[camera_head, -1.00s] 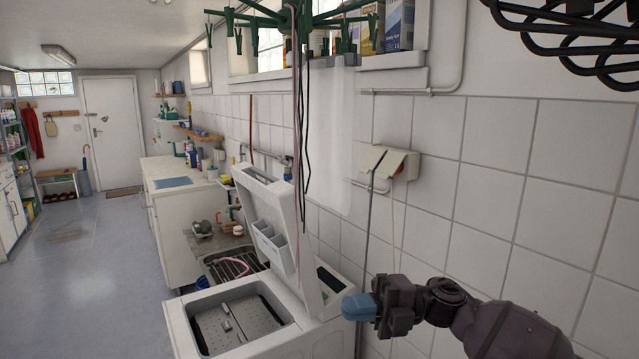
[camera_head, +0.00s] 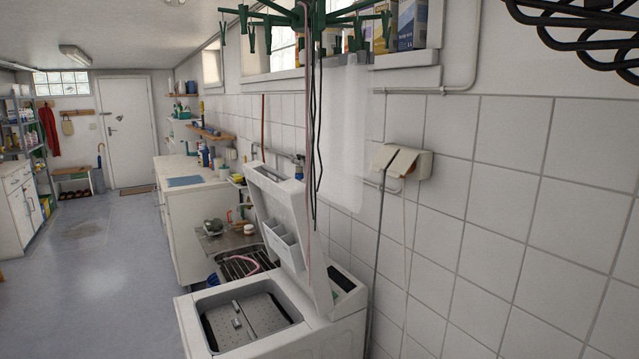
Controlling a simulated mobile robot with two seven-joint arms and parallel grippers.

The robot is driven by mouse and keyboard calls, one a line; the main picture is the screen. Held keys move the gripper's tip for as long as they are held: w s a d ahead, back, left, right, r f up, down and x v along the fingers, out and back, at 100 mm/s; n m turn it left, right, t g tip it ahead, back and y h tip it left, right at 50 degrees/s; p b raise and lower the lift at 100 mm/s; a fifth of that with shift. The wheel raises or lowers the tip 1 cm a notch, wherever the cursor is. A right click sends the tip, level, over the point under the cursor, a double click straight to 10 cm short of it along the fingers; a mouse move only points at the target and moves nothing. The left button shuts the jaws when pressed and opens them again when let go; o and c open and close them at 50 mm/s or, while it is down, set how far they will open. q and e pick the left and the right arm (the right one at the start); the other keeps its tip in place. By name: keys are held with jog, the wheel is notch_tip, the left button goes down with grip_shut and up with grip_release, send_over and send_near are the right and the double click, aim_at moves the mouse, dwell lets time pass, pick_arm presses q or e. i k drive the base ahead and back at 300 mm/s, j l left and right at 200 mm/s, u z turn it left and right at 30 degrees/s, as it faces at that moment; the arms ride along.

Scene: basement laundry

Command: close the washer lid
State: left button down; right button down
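The white top-loading washer (camera_head: 345,332) stands at the bottom middle of the head view, against the tiled wall. Its lid (camera_head: 283,222) is raised and leans back slightly, with a detergent tray on its inner face. The opening below shows a grey metal drum with its flaps (camera_head: 248,322). A dark control panel strip (camera_head: 340,282) is partly visible behind the lid. Neither of my grippers is in view.
A sink with a dish rack (camera_head: 240,265) and a white counter (camera_head: 190,200) lie beyond the washer. A green hanging clothes dryer (camera_head: 310,18) with dangling cords is above the lid. Wall sockets (camera_head: 402,162) are to the right. The floor at left is clear.

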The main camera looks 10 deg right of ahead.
aim_at(281, 209)
jog(key=j+z, duration=0.15)
jog(key=z, duration=0.35)
jog(key=i+j+z, duration=0.1)
jog(key=j+z, duration=0.15)
jog(key=z, duration=0.25)
jog(key=j+z, duration=0.45)
jog(key=j, duration=0.35)
